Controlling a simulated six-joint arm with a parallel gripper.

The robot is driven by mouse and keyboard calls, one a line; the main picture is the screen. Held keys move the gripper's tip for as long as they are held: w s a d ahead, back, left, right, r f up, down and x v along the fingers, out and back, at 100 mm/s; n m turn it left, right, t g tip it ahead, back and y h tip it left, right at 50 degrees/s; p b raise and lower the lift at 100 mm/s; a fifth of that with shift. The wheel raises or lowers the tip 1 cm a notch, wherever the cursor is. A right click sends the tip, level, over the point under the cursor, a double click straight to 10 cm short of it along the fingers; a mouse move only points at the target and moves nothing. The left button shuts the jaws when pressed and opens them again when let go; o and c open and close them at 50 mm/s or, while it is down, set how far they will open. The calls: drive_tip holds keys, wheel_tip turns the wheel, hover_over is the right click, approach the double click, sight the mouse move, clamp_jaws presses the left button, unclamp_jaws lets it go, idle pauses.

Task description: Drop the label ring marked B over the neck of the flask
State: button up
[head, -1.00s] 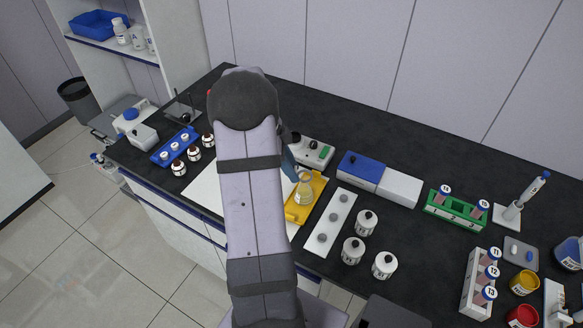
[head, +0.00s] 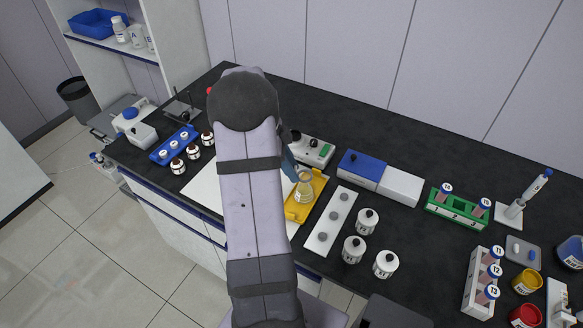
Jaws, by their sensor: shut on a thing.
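The flask (head: 305,193), clear with pale yellow liquid, stands upright on a yellow tray (head: 293,218) just right of my arm. My gripper (head: 296,174) is mostly hidden behind my arm; a blue-grey part of it shows beside the top of the flask. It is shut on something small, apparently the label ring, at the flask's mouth. A tan patch shows there, but the letter B cannot be read. I cannot tell whether the ring is around the neck or only above it.
A white plate with grey discs (head: 331,222) and several white lidded jars (head: 354,249) stand right of the tray. Behind are a white device (head: 312,150) and a blue-and-white box (head: 362,168).

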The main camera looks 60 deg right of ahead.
drive_tip(key=shift+f+b, duration=1.9)
idle(0.4)
drive_tip(key=o, duration=1.1)
drive_tip(key=shift+o, duration=0.6)
drive_tip(key=shift+o, duration=1.4)
drive_tip(key=shift+r, duration=0.2)
wheel_tip(320, 180, up, 7)
drive_tip(key=p, duration=0.4)
drive_tip(key=shift+f, duration=0.15)
